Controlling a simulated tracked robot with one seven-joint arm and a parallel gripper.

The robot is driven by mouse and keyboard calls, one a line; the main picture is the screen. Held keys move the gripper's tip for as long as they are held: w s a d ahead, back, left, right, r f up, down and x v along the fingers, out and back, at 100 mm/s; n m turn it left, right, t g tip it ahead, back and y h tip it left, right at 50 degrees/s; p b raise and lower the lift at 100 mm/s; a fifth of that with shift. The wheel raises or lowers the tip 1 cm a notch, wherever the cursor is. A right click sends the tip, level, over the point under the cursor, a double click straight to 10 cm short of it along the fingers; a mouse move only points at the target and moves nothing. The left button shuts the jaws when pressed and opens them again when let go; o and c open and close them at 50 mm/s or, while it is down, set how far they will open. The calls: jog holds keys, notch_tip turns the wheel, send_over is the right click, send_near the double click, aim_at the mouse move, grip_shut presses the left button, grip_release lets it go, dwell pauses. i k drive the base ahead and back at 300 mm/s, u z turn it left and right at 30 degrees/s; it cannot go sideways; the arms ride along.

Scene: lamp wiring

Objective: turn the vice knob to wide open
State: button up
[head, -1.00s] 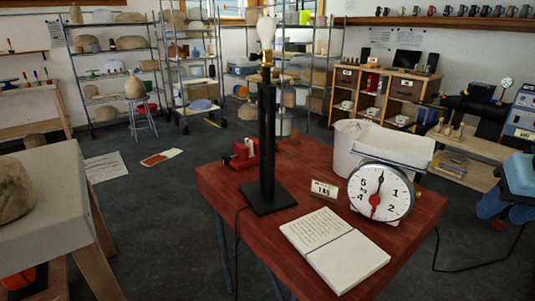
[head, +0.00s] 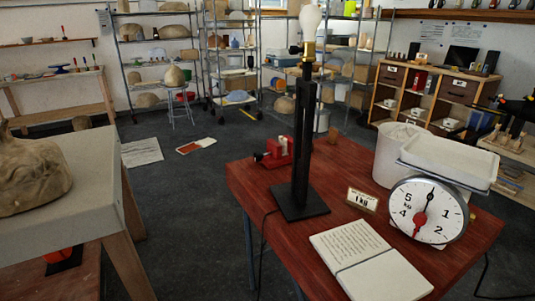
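A small red vice (head: 277,152) sits on the red wooden table (head: 240,183), toward its far left side. A dark knob (head: 259,157) shows at its left end. How far its jaws are open is too small to tell. The black lamp post (head: 303,150) stands upright just right of the vice and may hide part of it. My gripper is not in view.
A grey-topped table (head: 90,190) with a clay lump stands left. Dark floor lies between the tables.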

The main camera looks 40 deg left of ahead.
aim_at(259, 156)
jog(key=u, duration=0.15)
jog(key=k, duration=1.2)
jog(key=u, duration=0.5)
jog(key=i, duration=1)
jog(key=u, duration=0.05)
